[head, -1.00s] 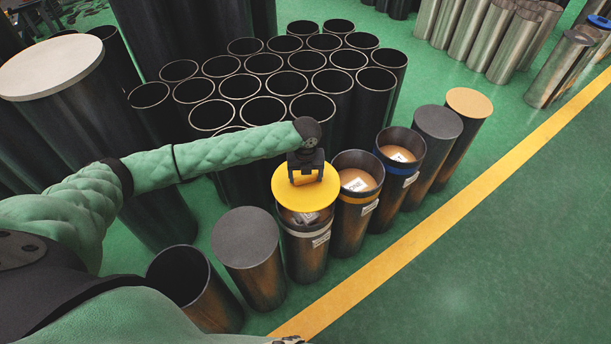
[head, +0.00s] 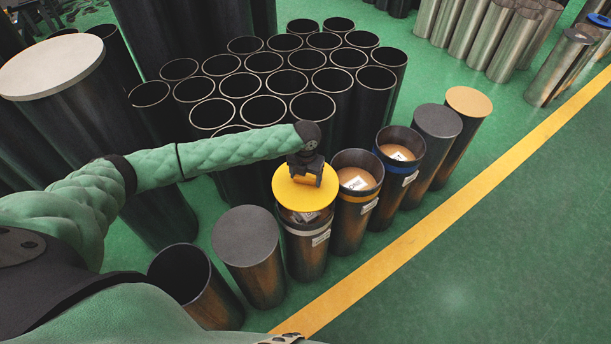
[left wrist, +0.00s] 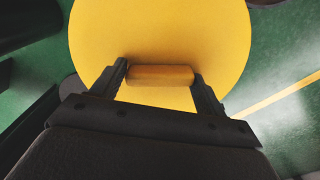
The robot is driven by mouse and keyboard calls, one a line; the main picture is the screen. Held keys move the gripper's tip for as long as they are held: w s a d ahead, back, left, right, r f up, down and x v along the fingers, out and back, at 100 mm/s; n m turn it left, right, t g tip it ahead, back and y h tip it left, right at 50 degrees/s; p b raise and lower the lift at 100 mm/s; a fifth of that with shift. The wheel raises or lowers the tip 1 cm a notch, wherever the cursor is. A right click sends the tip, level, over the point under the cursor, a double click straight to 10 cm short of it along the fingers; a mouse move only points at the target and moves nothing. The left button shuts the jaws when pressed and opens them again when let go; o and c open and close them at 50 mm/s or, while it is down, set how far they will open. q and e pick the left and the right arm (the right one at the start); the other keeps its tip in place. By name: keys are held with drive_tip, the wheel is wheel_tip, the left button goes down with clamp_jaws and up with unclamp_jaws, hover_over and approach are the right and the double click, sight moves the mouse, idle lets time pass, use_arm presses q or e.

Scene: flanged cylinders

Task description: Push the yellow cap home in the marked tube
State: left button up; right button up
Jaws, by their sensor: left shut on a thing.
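The yellow cap (head: 318,195) is a flat round disc with a handle block on top. It also fills much of the left wrist view (left wrist: 160,35). My left gripper (head: 306,178) is shut on the handle; in the left wrist view its fingers (left wrist: 160,78) sit at both ends of the block. The cap is over a dark tube with a pale band and white label (head: 310,252). Below the cap's near edge, part of the tube's inside and a white tag show, so the cap appears above the rim. Most of the mouth is hidden.
To the right stand an open tube with a yellow band (head: 352,220), one with a blue band (head: 398,170), and capped tubes. A grey-capped tube (head: 246,237) and an empty open tube (head: 190,275) stand left. Many open black tubes (head: 262,110) crowd behind.

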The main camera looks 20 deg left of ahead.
sight(306, 187)
use_arm(q)
drive_tip(key=shift+r, duration=0.1)
drive_tip(key=shift+f, duration=0.6)
drive_tip(key=shift+f+b, duration=0.45)
drive_tip(key=shift+f, duration=0.7)
drive_tip(key=shift+f+b, duration=0.8)
drive_tip(key=shift+f, duration=0.9)
use_arm(e)
drive_tip(key=r, duration=0.1)
drive_tip(key=w+a+r, duration=0.1)
drive_tip(key=r, duration=0.1)
drive_tip(key=w+r, duration=0.1)
drive_tip(key=shift+a+r, duration=0.2)
drive_tip(key=shift+a, duration=0.05)
drive_tip(key=shift+d, duration=0.1)
